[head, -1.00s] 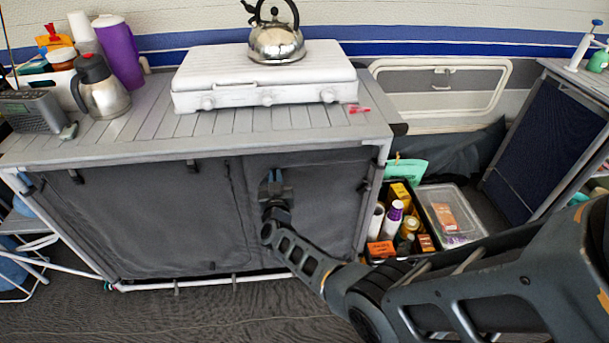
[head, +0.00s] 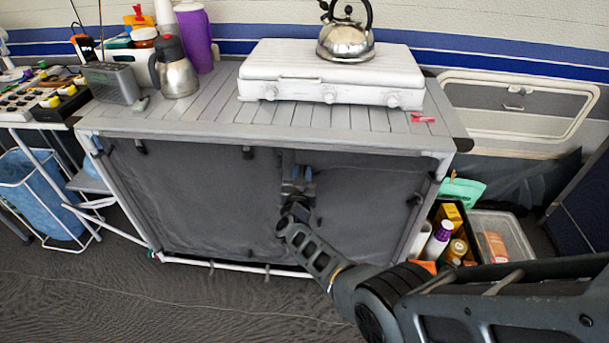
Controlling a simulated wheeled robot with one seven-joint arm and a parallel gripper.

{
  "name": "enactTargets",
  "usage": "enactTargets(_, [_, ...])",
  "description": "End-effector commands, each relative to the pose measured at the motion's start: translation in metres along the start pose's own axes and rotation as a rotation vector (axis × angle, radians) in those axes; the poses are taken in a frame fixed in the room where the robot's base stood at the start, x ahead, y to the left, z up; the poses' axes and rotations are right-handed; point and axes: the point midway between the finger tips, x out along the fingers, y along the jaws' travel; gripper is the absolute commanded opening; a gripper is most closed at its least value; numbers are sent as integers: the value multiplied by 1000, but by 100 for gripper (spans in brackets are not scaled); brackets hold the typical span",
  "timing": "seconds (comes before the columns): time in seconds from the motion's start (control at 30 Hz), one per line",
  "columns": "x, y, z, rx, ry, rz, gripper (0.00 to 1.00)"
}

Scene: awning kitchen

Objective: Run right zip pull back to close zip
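The grey fabric cupboard front (head: 190,205) hangs below the slatted worktop. A darker vertical seam, which looks like the right zip line (head: 281,168), runs down it left of centre-right. The right fabric panel (head: 370,205) hangs closed-looking and nearly flat. The right zip pull is too small or hidden behind the fingers to make out. I cannot tell whether the fingers are shut on it.
A white stove (head: 330,75) with a kettle (head: 345,40) stands on the worktop (head: 190,115). Right of the cupboard are a black crate of bottles (head: 440,240) and a clear box (head: 500,235). The cupboard's white leg (head: 430,200) is near my arm. The floor in front is clear.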

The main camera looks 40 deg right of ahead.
Motion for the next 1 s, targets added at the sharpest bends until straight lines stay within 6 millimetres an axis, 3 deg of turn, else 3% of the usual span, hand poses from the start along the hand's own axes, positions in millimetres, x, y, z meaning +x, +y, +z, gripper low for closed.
enactTargets(0.13, [3,0,-6,4,9,4,37])
enactTargets(0.47, [-1,1,-6,3,9,7,37])
enactTargets(0.8, [-54,0,-4,-1,3,0,37])
enactTargets(1.0, [-74,0,-1,0,2,1,37])
